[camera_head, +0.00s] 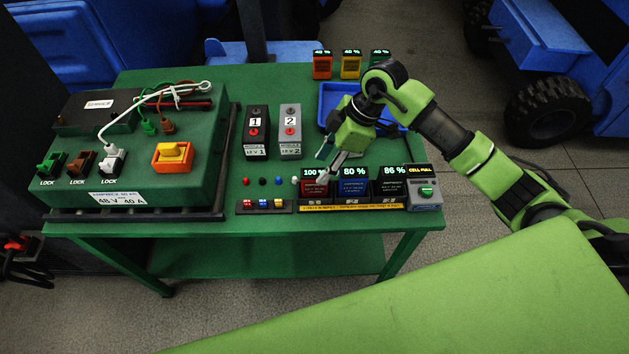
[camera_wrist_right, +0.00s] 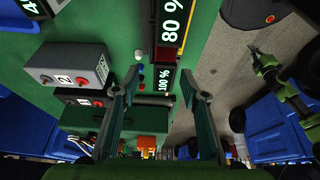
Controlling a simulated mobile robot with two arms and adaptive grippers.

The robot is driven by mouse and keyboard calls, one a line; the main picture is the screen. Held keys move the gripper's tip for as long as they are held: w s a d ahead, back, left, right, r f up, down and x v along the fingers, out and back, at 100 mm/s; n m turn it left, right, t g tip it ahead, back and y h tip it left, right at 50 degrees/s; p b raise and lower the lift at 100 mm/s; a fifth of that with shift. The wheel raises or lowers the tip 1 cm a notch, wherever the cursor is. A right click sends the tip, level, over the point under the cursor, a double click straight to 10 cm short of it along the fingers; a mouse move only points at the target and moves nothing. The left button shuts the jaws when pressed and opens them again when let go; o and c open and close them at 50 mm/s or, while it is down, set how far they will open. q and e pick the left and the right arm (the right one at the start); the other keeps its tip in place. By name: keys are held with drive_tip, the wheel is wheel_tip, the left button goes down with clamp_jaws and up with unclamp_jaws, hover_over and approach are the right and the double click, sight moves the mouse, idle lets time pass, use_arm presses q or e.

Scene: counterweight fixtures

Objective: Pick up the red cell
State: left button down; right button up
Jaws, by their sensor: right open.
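The red cell (camera_head: 314,188), with a 100 % display on top, stands leftmost in the front row of cells on the green table. My right gripper (camera_head: 331,166) is open just above and behind it, and its fingers partly overlap the row. In the right wrist view, the open, empty fingers (camera_wrist_right: 158,92) lie on either side of the 100 % display of the red cell (camera_wrist_right: 162,80). They seem apart from it. Most of its body is hidden there. A green arm end that seems to be my left gripper (camera_wrist_right: 262,62) shows small in that view; its jaws are unclear.
A blue cell (camera_head: 353,184) and a black cell (camera_head: 391,188) stand close to the right of the red one. Numbered blocks (camera_head: 256,130) stand behind left, near a green charger box (camera_head: 140,170). A blue tray (camera_head: 330,96) and several more cells (camera_head: 350,66) lie behind.

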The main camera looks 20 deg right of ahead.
sight(314, 181)
drive_tip(key=shift+x, duration=0.75)
drive_tip(key=x, duration=0.1)
drive_tip(key=p+x, duration=0.2)
drive_tip(key=x, duration=0.1)
drive_tip(key=shift+s+a, duration=0.1)
drive_tip(key=shift+s, duration=0.25)
drive_tip(key=shift+w+a+f, duration=0.1)
drive_tip(key=shift+a+f, duration=0.1)
drive_tip(key=shift+f, duration=0.45)
drive_tip(key=shift+r, duration=0.1)
clamp_jaws()
